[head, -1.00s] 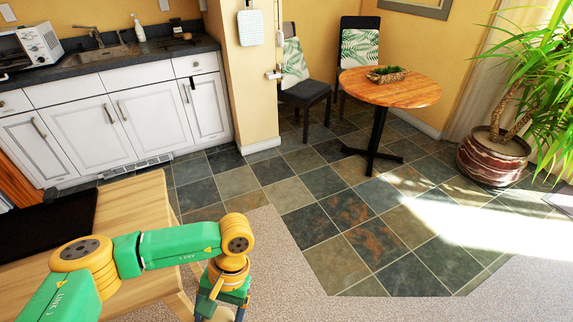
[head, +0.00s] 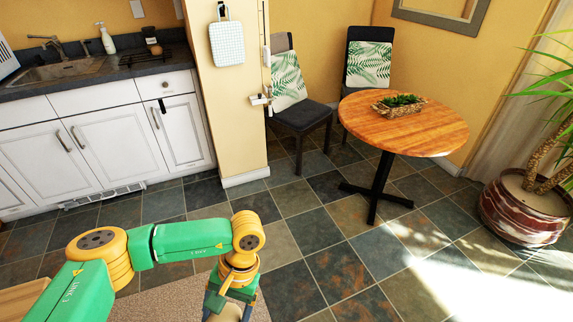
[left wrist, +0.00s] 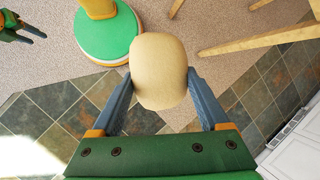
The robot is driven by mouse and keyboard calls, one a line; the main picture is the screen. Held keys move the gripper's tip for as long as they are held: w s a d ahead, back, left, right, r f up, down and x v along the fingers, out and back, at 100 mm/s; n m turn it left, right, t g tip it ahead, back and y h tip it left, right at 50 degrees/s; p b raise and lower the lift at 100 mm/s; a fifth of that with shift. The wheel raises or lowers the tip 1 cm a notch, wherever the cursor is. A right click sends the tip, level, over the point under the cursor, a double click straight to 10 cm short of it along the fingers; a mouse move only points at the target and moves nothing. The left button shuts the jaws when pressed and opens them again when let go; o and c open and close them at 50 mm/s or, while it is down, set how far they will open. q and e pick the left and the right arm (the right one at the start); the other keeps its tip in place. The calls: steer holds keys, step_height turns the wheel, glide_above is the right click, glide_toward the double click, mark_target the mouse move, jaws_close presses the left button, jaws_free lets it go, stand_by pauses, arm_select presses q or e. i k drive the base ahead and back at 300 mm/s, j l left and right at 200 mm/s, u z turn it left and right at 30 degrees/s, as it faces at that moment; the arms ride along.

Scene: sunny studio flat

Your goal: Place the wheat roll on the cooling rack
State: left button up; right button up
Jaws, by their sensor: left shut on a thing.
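The wheat roll (left wrist: 159,72) is a pale tan, rounded loaf, held between the two fingers of my left gripper (left wrist: 160,88) in the left wrist view. In the head view my left gripper (head: 230,306) is at the bottom edge, above the floor, and the roll is mostly hidden. A dark wire rack (head: 145,56), which looks like the cooling rack, lies on the counter right of the sink, far beyond the gripper. A small brown round thing (head: 156,50) shows at it. My right gripper (left wrist: 24,25) shows small at the left wrist view's upper left, its fingers apart.
The dark counter (head: 95,82) runs over white cabinets (head: 110,145), with a sink (head: 65,70) and soap bottle (head: 107,38). A wall end (head: 238,110) stands right of it. A round table (head: 430,125) and chairs stand right. The tiled floor between is clear.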

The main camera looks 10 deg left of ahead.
mark_target(134, 58)
steer(key=i+j, duration=2.15)
